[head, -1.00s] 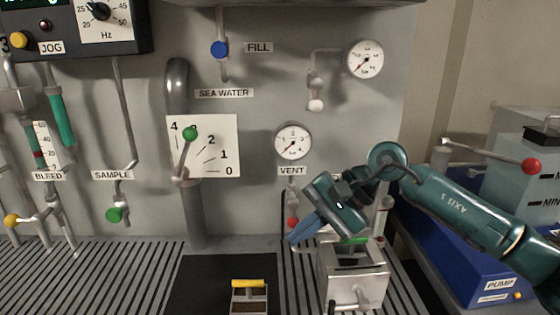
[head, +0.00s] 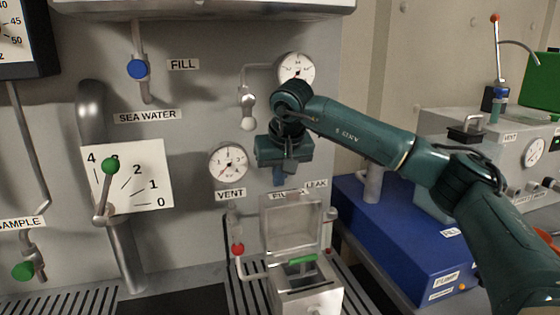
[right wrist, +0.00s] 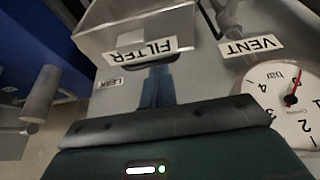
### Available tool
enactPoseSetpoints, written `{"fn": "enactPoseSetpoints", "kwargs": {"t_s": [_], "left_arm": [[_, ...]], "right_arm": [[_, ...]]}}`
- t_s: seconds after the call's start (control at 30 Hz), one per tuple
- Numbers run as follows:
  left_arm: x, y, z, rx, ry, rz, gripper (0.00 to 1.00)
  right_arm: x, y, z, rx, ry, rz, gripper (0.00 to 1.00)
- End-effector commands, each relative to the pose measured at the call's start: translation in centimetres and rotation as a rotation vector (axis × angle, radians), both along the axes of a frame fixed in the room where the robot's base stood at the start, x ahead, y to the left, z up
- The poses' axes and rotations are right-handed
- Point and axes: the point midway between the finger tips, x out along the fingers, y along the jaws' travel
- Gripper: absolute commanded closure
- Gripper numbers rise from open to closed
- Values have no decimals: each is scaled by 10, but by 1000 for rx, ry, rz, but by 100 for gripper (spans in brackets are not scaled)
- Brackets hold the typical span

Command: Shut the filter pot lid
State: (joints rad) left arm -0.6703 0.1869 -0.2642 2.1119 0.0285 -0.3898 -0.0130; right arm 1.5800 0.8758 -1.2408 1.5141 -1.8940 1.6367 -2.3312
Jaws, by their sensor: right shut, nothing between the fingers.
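The filter pot (head: 308,300) is a grey metal box at the lower middle of the head view. Its clear lid (head: 290,225) stands raised, upright at the back of the pot. A green handle (head: 303,259) shows at the pot's mouth, in front of the lid. My right gripper (head: 279,180) is shut and empty, pointing down just above the raised lid, near the wall. In the right wrist view its shut fingers (right wrist: 157,88) show beside the upside-down FILTER label, with the clear lid (right wrist: 135,28) beyond them. I cannot tell whether they touch the lid. My left gripper is out of view.
The VENT gauge (head: 228,163) and a red-knobbed valve (head: 237,249) are on the wall left of the pot. A blue pump box (head: 400,235) stands to the right, under my right arm. A slatted deck (head: 75,303) lies at the lower left.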

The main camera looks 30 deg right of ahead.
Motion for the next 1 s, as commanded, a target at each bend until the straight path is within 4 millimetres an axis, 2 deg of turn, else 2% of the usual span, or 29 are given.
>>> {"fn": "enactPoseSetpoints", "kwargs": {"t_s": [0.1,0.3,0.67,1.0], "left_arm": [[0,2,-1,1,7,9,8],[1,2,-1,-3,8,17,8],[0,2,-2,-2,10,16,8],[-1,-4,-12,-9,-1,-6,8]], "right_arm": [[6,-1,-15,1,2,1,100],[11,-2,-25,1,-1,2,100],[11,-1,-26,1,-3,2,100],[5,-1,-25,-15,-72,3,100]]}}
